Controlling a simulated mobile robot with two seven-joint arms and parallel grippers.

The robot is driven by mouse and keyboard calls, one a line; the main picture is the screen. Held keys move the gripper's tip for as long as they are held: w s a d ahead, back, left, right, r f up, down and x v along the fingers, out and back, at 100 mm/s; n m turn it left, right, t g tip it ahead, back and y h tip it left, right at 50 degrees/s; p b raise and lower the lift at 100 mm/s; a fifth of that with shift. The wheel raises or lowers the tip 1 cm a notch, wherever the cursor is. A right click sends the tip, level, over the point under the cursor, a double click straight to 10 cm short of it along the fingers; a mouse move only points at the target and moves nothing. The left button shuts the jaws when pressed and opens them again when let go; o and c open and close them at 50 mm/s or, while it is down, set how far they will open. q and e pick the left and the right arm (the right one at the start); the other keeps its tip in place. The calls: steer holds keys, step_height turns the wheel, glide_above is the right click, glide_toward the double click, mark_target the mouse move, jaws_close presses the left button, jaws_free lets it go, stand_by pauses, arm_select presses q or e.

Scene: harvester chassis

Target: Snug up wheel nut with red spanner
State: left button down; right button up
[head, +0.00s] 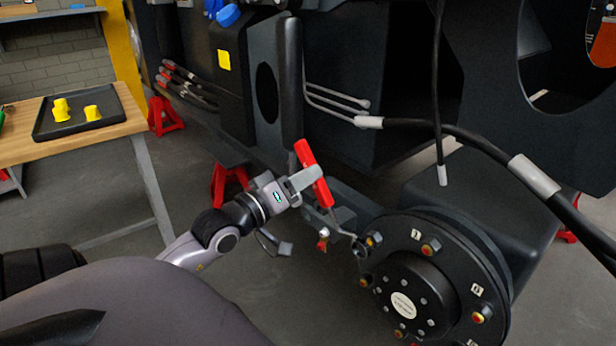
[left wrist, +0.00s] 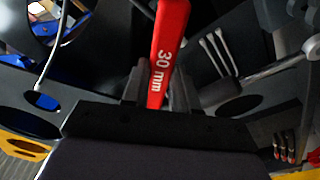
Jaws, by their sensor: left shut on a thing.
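The red spanner (head: 313,174) has a red handle and a grey shank with a ring-like end. My left gripper (head: 302,180) is shut on its red handle. In the left wrist view the handle (left wrist: 168,50) reads "30 mm" and stands between the gripper's fingers (left wrist: 155,90). The spanner tilts down to the right. Its grey end (head: 359,246) is at the left upper edge of the black wheel hub (head: 420,232), by a wheel nut (head: 374,240); I cannot tell whether it sits on a nut. Another nut (head: 431,247) shows beside the number 1. My right gripper is not in view.
A black hose with grey sleeves (head: 533,177) runs above and right of the hub. The dark chassis stands behind. Red stands (head: 228,181) are on the floor. A wooden table (head: 60,148) at the left bears a black tray (head: 60,129) with yellow pieces.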

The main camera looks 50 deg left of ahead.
arm_select(q)
steer(key=s+b, duration=0.1)
steer(key=s, duration=0.6)
steer(key=shift+s+a+b, duration=0.25)
steer(key=shift+a+b, duration=0.05)
steer(key=shift+b, duration=0.1)
steer(key=shift+r, duration=0.1)
stand_by(0.9)
